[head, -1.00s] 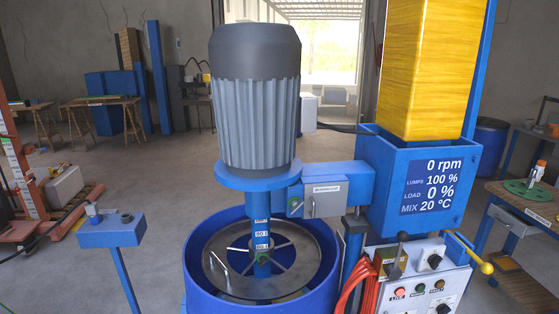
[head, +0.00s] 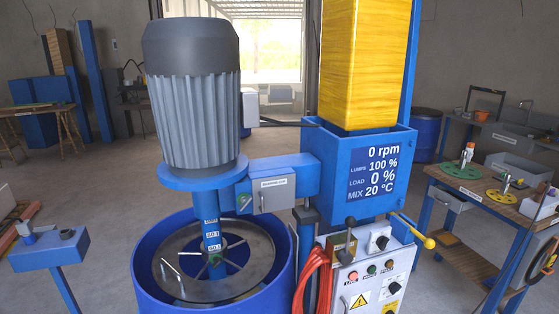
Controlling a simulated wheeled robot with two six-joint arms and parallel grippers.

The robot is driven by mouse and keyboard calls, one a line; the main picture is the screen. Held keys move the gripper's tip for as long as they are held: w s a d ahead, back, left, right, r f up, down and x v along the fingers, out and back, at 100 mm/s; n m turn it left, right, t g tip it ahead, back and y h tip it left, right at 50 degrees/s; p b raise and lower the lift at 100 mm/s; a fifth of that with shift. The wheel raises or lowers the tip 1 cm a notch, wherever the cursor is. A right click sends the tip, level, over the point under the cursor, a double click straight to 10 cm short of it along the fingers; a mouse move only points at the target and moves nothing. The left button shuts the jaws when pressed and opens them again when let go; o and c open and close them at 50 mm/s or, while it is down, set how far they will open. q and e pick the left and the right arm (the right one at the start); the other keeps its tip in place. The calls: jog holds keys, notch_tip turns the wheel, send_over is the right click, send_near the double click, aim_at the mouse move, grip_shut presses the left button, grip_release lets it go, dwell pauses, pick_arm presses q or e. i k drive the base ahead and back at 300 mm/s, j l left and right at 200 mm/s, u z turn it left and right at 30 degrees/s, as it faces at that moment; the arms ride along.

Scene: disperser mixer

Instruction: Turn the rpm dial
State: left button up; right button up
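The disperser mixer's grey control panel (head: 372,272) stands at the lower right of centre in the head view. A black knob on a white plate (head: 382,242) sits on its sloped top. A second dark knob (head: 394,287) sits lower on the front, near a yellow label. Their lettering is too small to read, so I cannot tell which is the rpm dial. The blue display (head: 374,173) above reads 0 rpm, lumps 100 %, load 0 %, mix 20 °C. Neither of my grippers is in view.
A black-knobbed lever (head: 347,237) and a yellow-ended handle (head: 428,243) flank the upper knob. Red cables (head: 313,272) hang left of the panel. The blue mixing vat (head: 150,275) stands left, a tool-laden workbench (head: 480,190) right. Floor shows between panel and bench.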

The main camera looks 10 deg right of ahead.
aim_at(395, 288)
jog(key=z, duration=1.2)
jog(key=i+l+z, duration=0.1)
jog(key=l+z, duration=0.15)
jog(key=i+l+z, duration=0.1)
jog(key=l+z, duration=0.15)
